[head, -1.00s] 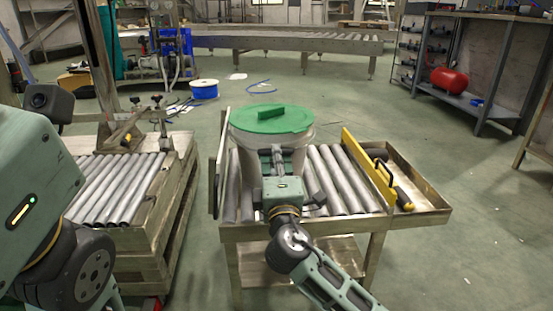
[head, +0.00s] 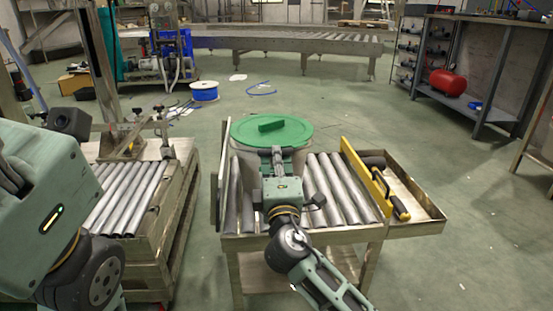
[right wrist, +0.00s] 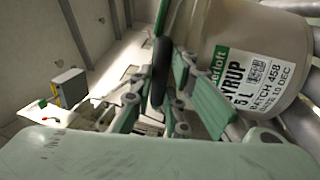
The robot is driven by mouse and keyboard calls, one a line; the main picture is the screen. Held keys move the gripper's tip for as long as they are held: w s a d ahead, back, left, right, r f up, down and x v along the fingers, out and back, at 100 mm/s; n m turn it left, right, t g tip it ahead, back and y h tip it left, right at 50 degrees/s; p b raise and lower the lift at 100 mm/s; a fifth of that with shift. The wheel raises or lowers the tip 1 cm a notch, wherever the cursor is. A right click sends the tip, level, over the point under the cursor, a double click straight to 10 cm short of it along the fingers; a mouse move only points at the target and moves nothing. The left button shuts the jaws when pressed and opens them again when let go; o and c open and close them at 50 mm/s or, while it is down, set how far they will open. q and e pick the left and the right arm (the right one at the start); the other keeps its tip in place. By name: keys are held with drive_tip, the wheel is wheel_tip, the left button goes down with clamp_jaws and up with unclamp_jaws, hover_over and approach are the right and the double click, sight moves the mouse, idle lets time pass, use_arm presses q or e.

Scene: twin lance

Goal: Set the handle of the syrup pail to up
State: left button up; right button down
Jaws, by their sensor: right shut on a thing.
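The syrup pail stands on the roller table; its round green lid (head: 290,137) shows in the head view, with the body mostly hidden beneath it. In the right wrist view, its pale body (right wrist: 262,30) fills the upper right, with a label reading SYRUP 5 L. My right gripper (head: 274,151) is at the pail's near side, just below the lid's near edge. In the right wrist view, its fingers are shut on a dark piece (right wrist: 160,70) beside the pail wall, which appears to be the handle. The handle's angle is not clear. My left arm shows at the left; its gripper is out of view.
The roller table (head: 335,240) has a yellow level (head: 366,180) along its right side and a side tray. A second roller stand (head: 125,198) is on the left. Floor (head: 480,240) is clear on the right.

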drive_tip(key=shift+a+r, duration=0.1)
drive_tip(key=shift+r, duration=0.05)
drive_tip(key=c, duration=1.7)
unclamp_jaws()
drive_tip(key=shift+s, duration=0.1)
drive_tip(key=shift+v, duration=6)
